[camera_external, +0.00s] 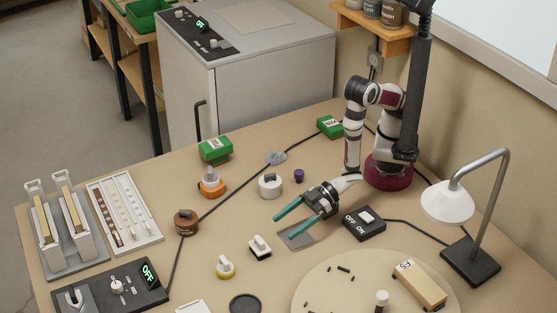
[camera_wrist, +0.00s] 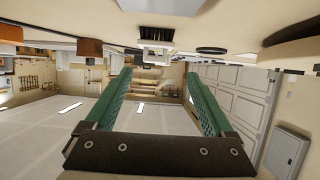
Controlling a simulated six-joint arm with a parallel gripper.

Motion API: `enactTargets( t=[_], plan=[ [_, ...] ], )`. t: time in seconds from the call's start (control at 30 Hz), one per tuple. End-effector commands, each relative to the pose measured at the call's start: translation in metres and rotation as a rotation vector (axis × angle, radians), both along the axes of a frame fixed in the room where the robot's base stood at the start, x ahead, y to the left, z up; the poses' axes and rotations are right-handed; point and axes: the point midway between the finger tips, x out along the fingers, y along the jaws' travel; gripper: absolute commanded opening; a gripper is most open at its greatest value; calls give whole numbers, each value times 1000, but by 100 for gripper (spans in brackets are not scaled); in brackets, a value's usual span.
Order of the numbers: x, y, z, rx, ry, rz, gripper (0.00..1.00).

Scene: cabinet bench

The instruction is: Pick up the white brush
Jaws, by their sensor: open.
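The white brush (camera_external: 260,244), a small white block with a grip on top and black bristles below, stands on the bench left of and nearer the camera than my gripper. In the wrist view it appears upside down at the top centre (camera_wrist: 156,33), with its dark bristles showing. My gripper (camera_external: 280,227) has two teal fingers pointing left, spread apart with nothing between them. In the wrist view my gripper (camera_wrist: 159,76) also shows its fingers apart. The brush is beyond the fingertips and not touched.
A yellow-based white knob (camera_external: 225,267) stands left of the brush. A white round knob (camera_external: 268,187) and purple piece (camera_external: 299,176) are behind my gripper. A switch box (camera_external: 363,223) is to its right. A round board (camera_external: 325,298), black disc (camera_external: 245,304) and lamp (camera_external: 448,205) are nearby.

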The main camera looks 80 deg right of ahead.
Motion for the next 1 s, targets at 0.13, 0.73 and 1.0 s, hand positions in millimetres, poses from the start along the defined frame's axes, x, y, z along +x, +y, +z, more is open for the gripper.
enactTargets(
  t=[0.13, 0.73, 1.0],
  plan=[
    [19, 18, -10, 1, 0, -1, 88],
    [68, 56, -33, -1, 1, 0, 88],
    [68, 56, -33, -1, 1, 0, 52]
  ],
)
